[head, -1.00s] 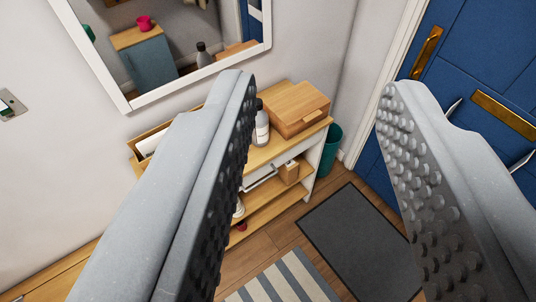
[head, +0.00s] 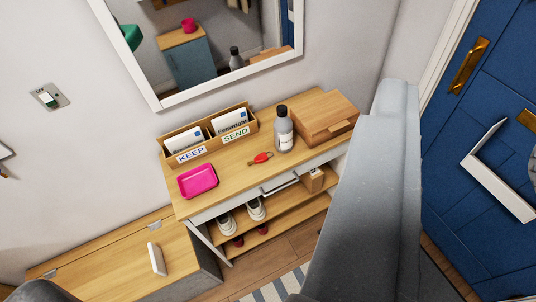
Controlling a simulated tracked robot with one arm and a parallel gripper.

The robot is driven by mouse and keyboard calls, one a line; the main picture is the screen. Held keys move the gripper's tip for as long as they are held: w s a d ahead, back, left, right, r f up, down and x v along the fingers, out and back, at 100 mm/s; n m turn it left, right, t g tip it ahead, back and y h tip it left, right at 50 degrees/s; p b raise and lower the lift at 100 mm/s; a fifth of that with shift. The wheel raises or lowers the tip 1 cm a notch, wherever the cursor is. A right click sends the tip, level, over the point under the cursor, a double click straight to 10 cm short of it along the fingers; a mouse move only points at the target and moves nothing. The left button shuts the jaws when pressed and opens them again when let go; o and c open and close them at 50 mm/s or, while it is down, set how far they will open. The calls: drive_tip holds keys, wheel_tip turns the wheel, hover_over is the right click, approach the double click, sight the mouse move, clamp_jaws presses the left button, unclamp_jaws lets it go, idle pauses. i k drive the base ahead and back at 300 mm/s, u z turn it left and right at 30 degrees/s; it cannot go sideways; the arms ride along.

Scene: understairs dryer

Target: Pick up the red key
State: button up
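The red key (head: 260,158) lies flat on the wooden top of the console table (head: 225,172), in front of the grey bottle (head: 283,130) and right of the pink tray (head: 198,181). It is small, with a red head and a short dark part at its left. My gripper (head: 217,188) is open and empty, its fingers wide apart. One finger rises large at the right; only the tip of the other shows at the bottom left corner. The key is seen between the fingers, farther off, and nothing touches it.
A letter rack (head: 210,137) marked KEEP and SEND stands at the table's back, below a mirror (head: 215,50). A wooden box (head: 322,116) sits at the right end. Shoes (head: 256,208) fill lower shelves. A low cabinet (head: 120,272) stands left, a blue door (head: 490,130) right.

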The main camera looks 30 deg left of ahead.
sight(261, 157)
drive_tip(key=z, duration=0.05)
drive_tip(key=i, duration=1.15)
drive_tip(key=u, duration=1.65)
